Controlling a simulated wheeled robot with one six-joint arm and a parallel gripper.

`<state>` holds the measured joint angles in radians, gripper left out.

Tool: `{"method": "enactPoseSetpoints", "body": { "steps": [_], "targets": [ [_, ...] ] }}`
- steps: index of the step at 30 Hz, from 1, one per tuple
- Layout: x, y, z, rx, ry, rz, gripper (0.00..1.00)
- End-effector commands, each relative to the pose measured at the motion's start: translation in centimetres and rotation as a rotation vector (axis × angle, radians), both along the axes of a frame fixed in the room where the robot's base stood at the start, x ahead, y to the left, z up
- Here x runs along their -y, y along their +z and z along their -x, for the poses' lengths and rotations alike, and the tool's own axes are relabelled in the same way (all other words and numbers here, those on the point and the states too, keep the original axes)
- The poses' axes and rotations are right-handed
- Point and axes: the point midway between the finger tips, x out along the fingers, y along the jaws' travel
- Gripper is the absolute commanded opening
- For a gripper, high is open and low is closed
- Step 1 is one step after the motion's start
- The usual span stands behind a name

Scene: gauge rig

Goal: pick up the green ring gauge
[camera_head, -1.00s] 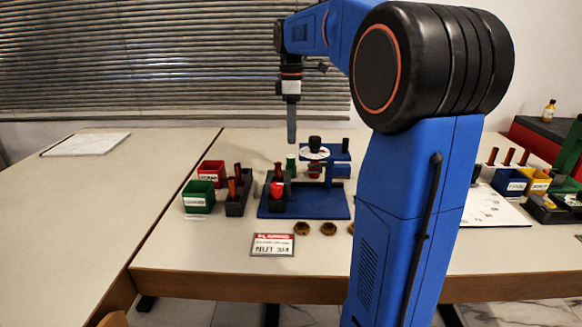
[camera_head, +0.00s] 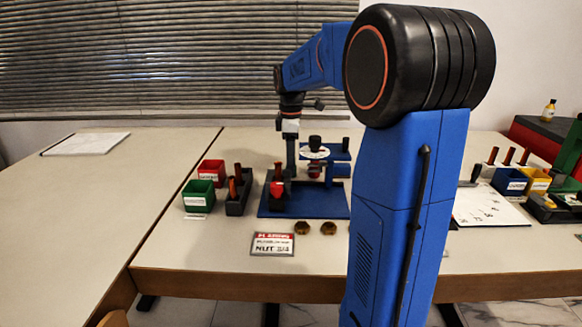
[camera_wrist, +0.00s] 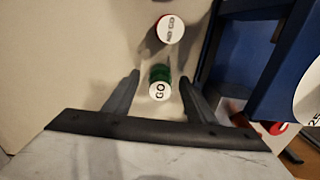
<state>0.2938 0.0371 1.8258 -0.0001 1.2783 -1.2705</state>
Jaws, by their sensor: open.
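The green ring gauge (camera_wrist: 161,72) stands upright in the wrist view, with a white end marked GO. It shows between the two spread fingers of my gripper (camera_wrist: 159,79), with a gap on either side. How far the fingertips are above or around it I cannot tell. In the head view my gripper (camera_head: 291,168) points straight down at the blue rig, and the green gauge is hidden behind it. A red gauge marked NO-GO (camera_wrist: 170,29) stands just beyond the green one.
The blue rig (camera_wrist: 250,50) stands close to the right finger in the wrist view. In the head view, a black holder (camera_head: 238,203), a green bin (camera_head: 198,193) and a red bin (camera_head: 211,170) are left of the rig. Two brown nuts (camera_head: 302,228) and a sign (camera_head: 272,243) lie in front.

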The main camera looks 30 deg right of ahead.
Motion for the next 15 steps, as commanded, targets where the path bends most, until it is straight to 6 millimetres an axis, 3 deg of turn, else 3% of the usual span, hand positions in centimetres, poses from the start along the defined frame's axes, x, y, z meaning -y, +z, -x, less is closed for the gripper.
{"method": "enactPoseSetpoints", "body": {
  "steps": [7, 13, 15],
  "targets": [
    [-0.01, -0.13, 0.01, 0.0, 0.0, 0.0, 0.51],
    [0.0, -0.12, 0.01, 0.0, 0.0, 0.0, 0.04],
    [0.0, -0.1, 0.01, 0.0, 0.0, 0.0, 0.04]
  ]
}}
